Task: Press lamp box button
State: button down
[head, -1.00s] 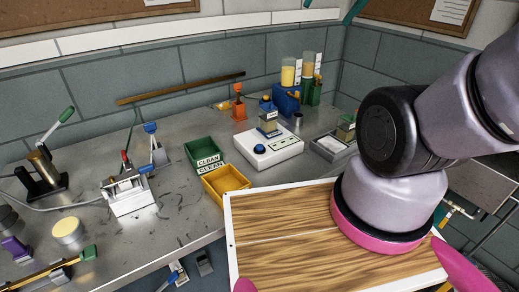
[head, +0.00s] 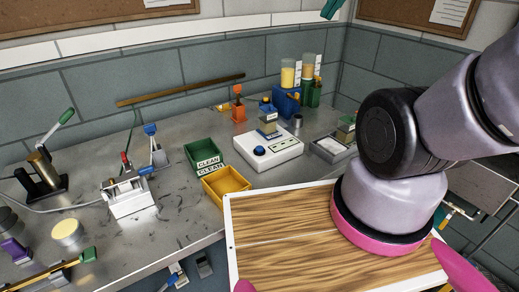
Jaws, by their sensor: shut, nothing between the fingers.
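The lamp box seems to be the white box (head: 284,155) on the metal bench, with a round blue button (head: 259,150) on its top near the left front corner. The button looks uncovered.
Green (head: 203,152) and yellow (head: 225,184) trays stand left of the box. A grey scale-like device (head: 330,147) stands to its right. An orange holder (head: 239,110) and a blue tank stand (head: 286,100) are behind. My arm fills the right side.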

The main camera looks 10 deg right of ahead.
aim_at(258, 148)
jog(key=k+j, duration=0.2)
jog(key=j, duration=0.15)
jog(key=k+j, duration=0.35)
jog(key=j, duration=0.3)
jog(key=k+j+u, duration=0.1)
jog(key=k+j, duration=0.1)
jog(key=j, duration=0.1)
